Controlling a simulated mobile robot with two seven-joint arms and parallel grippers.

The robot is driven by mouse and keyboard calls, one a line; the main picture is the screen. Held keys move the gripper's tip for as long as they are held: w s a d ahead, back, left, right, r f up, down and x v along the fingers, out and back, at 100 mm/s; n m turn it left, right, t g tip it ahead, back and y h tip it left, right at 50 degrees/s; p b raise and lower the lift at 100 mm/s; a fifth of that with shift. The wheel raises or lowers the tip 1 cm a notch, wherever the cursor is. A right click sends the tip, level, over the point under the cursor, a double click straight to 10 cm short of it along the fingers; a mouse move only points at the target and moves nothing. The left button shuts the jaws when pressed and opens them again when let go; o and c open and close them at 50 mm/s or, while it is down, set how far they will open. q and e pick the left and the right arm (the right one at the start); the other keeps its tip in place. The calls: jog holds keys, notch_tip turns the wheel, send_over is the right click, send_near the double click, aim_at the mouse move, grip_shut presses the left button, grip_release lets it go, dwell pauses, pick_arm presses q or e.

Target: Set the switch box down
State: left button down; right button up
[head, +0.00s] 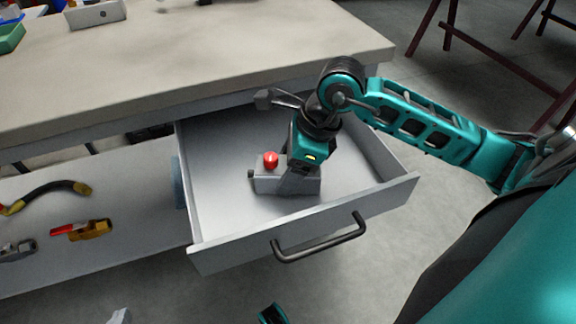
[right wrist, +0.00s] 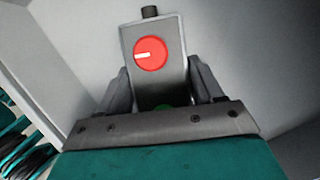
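The switch box (head: 268,182) is a small grey box with a red round knob and a dark stub at one end. It is inside the open drawer (head: 222,205), low over or on the drawer floor; I cannot tell whether it touches. My right gripper (head: 297,180) reaches down into the drawer and is shut on the box. In the right wrist view the box (right wrist: 156,88) sits between the two fingers, its red knob facing the camera.
The drawer has a dark bar handle (head: 320,240) on its front. The workbench top (head: 200,60) overhangs the drawer's back. A lower shelf (head: 130,215) at left holds a curved hose (head: 45,192) and tools (head: 82,231). The drawer floor around the box is clear.

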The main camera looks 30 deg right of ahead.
jog(key=o, duration=0.4)
jog(key=shift+o, duration=0.2)
jog(key=shift+r+p, duration=0.25)
jog(key=shift+p, duration=0.1)
jog(key=p+v, duration=0.2)
jog(key=v, duration=0.8)
jog(key=shift+d+r, duration=0.1)
jog(key=shift+r, duration=0.2)
pick_arm(q)
jog(key=shift+s+a+r+y, duration=0.25)
jog(key=shift+a+r+y, duration=0.05)
jog(key=shift+a+r, duration=0.25)
pick_arm(e)
jog(key=shift+s+d+r, duration=0.15)
jog(key=shift+r, duration=0.4)
jog(key=shift+s, duration=0.1)
